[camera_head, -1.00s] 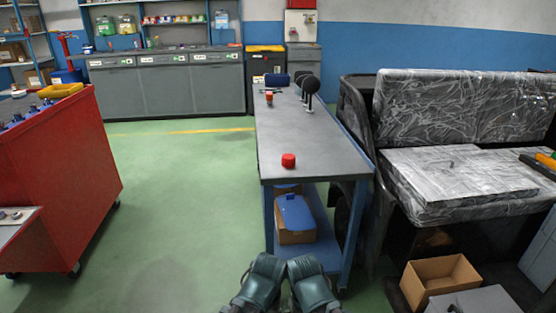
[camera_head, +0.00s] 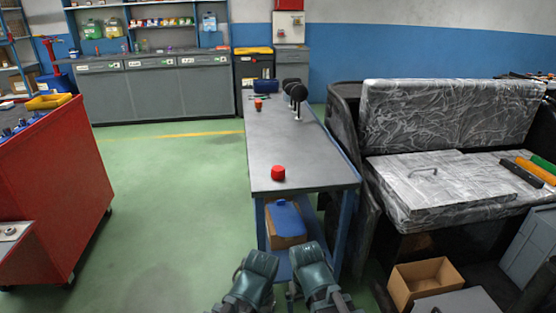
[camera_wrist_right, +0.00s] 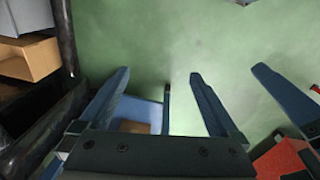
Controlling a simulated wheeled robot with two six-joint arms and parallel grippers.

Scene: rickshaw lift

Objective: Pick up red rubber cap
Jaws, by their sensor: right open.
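The red rubber cap (camera_head: 278,173) sits upright near the front edge of the grey table (camera_head: 295,150) in the head view. My left arm's teal end (camera_head: 252,280) and my right arm's teal end (camera_head: 320,275) are at the bottom of the head view, apart from the cap and on the near side of the table. The right wrist view shows my right gripper (camera_wrist_right: 160,73) with its two blue fingers spread and nothing between them. My left gripper's jaws cannot be made out. The cap is not seen in the right wrist view.
A blue container in a cardboard box (camera_head: 286,222) is on the table's lower shelf. A wrapped seat (camera_head: 440,185) stands to the right, with an open cardboard box (camera_head: 425,282) before it. A red cart (camera_head: 55,185) is at left. Green floor between is clear.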

